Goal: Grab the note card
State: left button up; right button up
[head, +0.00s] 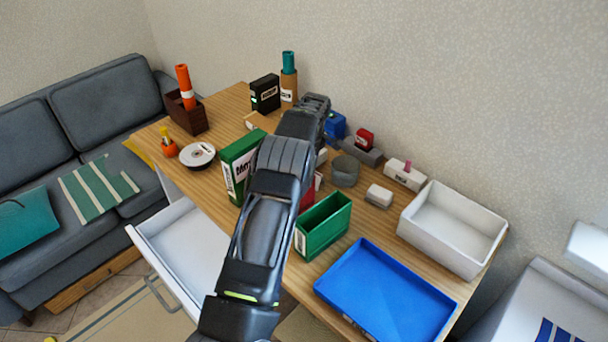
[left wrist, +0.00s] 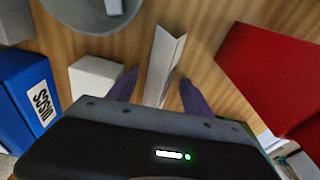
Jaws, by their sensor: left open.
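A white folded card, which looks like the note card (left wrist: 164,62), stands on the wooden table in the left wrist view. My left gripper (left wrist: 158,90) is open, with one purple fingertip on each side of the card's near part. I cannot tell whether either finger touches it. In the head view my left arm reaches across the table and hides the card and the fingertips. My right gripper is in neither view.
In the left wrist view a white block (left wrist: 95,76) and a blue box (left wrist: 30,98) are left of the fingers, and a red object (left wrist: 270,75) is right. A grey round container (left wrist: 85,14) stands beyond. The head view shows a green bin (head: 323,226) and blue tray (head: 385,292).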

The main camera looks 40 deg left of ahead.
pick_arm(q)
jog(key=shift+c, duration=0.3)
grip_shut()
dwell(0.6)
